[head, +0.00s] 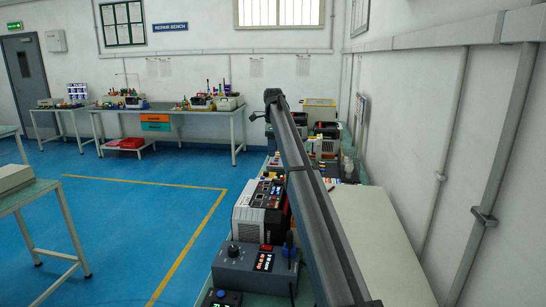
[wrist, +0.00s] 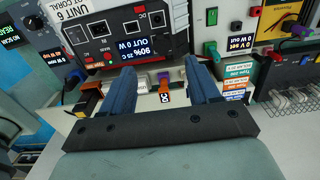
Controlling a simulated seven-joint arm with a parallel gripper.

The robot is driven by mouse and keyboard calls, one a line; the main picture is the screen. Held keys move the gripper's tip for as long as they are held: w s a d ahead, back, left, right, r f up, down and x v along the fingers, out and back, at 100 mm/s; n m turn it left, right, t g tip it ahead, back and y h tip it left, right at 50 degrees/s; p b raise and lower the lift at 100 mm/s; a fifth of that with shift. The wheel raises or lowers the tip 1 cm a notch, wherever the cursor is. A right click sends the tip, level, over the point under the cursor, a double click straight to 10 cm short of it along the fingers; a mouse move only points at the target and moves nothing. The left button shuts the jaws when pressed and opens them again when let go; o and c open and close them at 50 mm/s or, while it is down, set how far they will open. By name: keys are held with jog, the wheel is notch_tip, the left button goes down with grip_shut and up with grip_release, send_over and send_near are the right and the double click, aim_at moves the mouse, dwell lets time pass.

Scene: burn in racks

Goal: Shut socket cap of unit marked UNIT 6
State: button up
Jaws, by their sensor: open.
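Below that panel is a pale strip with small coloured parts.
A grey box with a red display (head: 262,260) stands at the bench's near end in the head view. More units with coloured plugs (wrist: 265,70) are at the right of the wrist view. A bare pale surface (head: 375,235) lies right of my arm, beside the wall.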

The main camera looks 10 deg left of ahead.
aim_at(274, 180)
jog(key=shift+r, duration=0.3)
jog(key=shift+c, duration=0.2)
jog(key=shift+d, duration=0.25)
jog(key=shift+c, duration=0.8)
jog(key=d+y, duration=0.1)
jog(key=d+r+y, duration=0.1)
jog(key=d, duration=0.1)
jog(key=shift+r, duration=0.1)
jog(key=c, duration=0.5)
jog(key=shift+d+y, duration=0.25)
jog(key=shift+y, duration=0.05)
jog(key=shift+c, duration=0.4)
jog(key=shift+f, duration=0.2)
jog(key=shift+c, duration=0.8)
jog(key=x, duration=1.3)
jog(key=shift+a+f, duration=0.1)
jog(key=shift+a, duration=0.1)
grip_shut()
jog(key=shift+f, duration=0.1)
